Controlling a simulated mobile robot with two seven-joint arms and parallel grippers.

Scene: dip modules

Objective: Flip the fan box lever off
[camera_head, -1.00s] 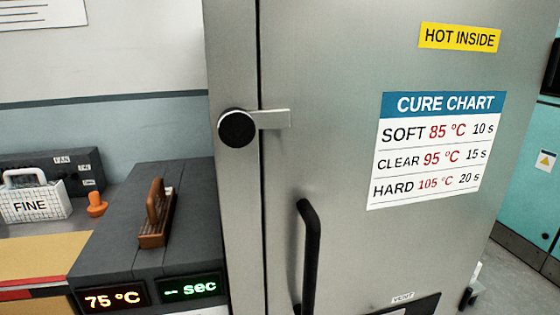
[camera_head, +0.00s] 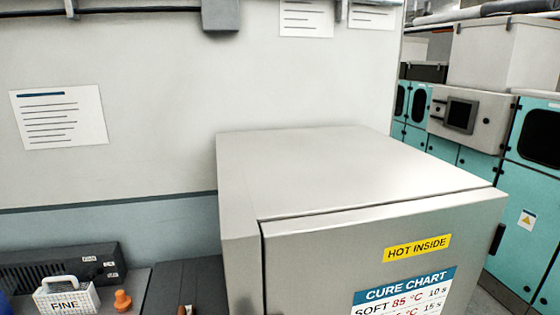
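A dark grey box (camera_head: 45,268) with small white labels stands at the lower left against the wall. One label read "FAN" in the earlier frame; now the labels are too small to read surely. I cannot make out a lever on the box or its position. Neither of my grippers is in view.
A white basket marked "FINE" (camera_head: 66,300) stands before the dark box, hiding part of its front. A large metal oven cabinet (camera_head: 340,175) with "HOT INSIDE" and "CURE CHART" signs fills the middle. Teal cabinets (camera_head: 538,235) stand at right.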

